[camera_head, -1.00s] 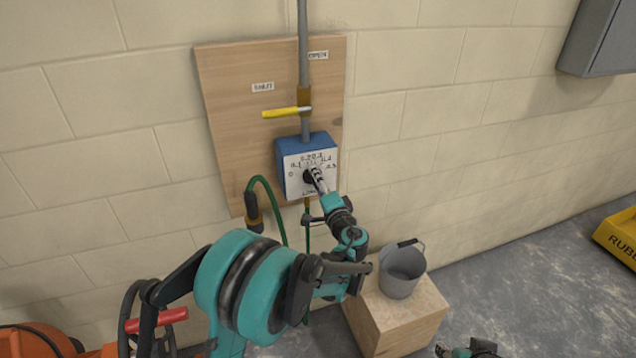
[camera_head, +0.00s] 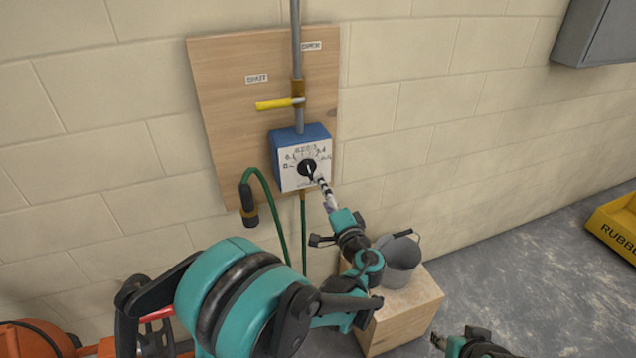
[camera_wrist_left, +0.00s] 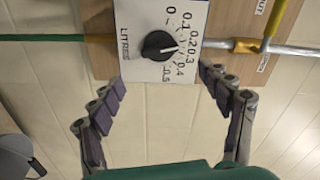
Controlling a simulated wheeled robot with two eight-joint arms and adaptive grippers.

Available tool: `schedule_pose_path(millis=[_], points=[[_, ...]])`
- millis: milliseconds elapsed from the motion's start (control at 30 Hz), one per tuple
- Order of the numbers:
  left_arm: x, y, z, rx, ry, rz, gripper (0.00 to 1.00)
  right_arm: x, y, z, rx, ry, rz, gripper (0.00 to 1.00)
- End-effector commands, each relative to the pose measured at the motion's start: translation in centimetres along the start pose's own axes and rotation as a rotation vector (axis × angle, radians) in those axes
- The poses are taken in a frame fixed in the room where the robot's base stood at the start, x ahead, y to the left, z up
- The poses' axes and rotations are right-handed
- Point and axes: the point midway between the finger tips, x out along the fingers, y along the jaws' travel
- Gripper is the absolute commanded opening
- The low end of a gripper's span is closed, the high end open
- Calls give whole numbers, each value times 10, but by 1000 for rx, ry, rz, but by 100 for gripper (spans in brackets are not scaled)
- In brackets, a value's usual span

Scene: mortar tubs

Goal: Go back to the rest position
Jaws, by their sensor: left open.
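My left gripper (camera_head: 322,186) is open and empty just in front of the lower right of the blue dosing box (camera_head: 300,135). Its black dial knob (camera_head: 307,168) sits on the white scale face and looks clear of the fingers. In the left wrist view the spread fingers (camera_wrist_left: 162,76) stand either side of the box's near edge, with the knob (camera_wrist_left: 158,45) beyond their tips. The knob's mark points roughly toward the 0.2 to 0.3 labels. My right gripper (camera_head: 455,341) shows only partly at the bottom edge; its finger opening is unclear.
A yellow lever (camera_head: 278,104) lies horizontal on the pipe above the box. A green hose (camera_head: 268,190) hangs from the wooden board (camera_head: 230,90). A grey bucket (camera_head: 402,258) stands on a wooden block (camera_head: 420,305), partly behind my left arm.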

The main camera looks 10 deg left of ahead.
Motion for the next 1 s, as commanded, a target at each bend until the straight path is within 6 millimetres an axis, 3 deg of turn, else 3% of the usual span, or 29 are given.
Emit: schedule_pose_path(millis=[233, 733, 867, 1000], points=[[-23, 0, 0, 0, 0, 0, 78, 0, 0, 0, 0, 0, 0, 40], [-23, -1, 2, -3, -5, 6, 78, 0, 0, 0, 0, 0, 0, 40], [-21, -5, 23, -35, -46, 75, 78, 0, 0, 0, 0, 0, 0, 40], [-26, -10, 73, -129, -141, 246, 78, 0, 0, 0, 0, 0, 0, 40]])
